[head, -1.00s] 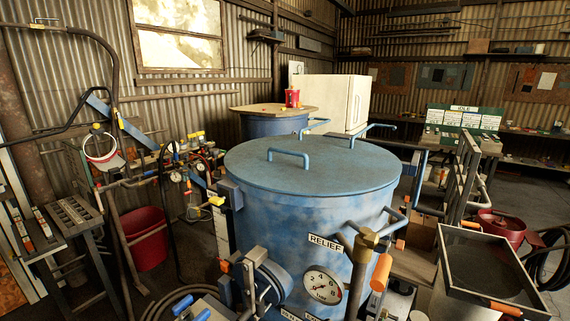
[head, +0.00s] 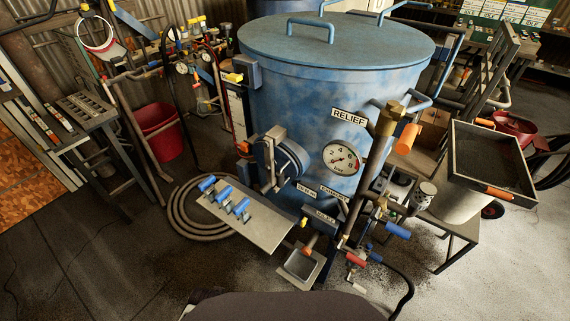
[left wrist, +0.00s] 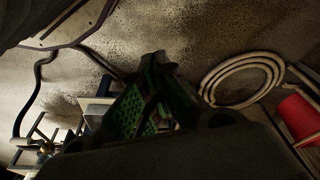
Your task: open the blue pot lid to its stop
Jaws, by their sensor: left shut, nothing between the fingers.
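The blue pot (head: 290,105) stands in the middle of the head view. Its round blue lid (head: 365,45) lies flat on top, with a bent blue handle (head: 311,27) on its near part. My left gripper (left wrist: 150,95) shows in the left wrist view, dark with green pads. It is shut and empty, over the floor and apart from the pot. Neither gripper shows in the head view; my right gripper is in no view.
The pot's front carries a pressure gauge (head: 342,158), a RELIEF label (head: 349,117) and an orange-handled valve (head: 407,139). A metal plate with blue handles (head: 245,222) juts out low. A coiled hose (head: 185,215), red bucket (head: 158,130) and grey tray (head: 492,160) stand around.

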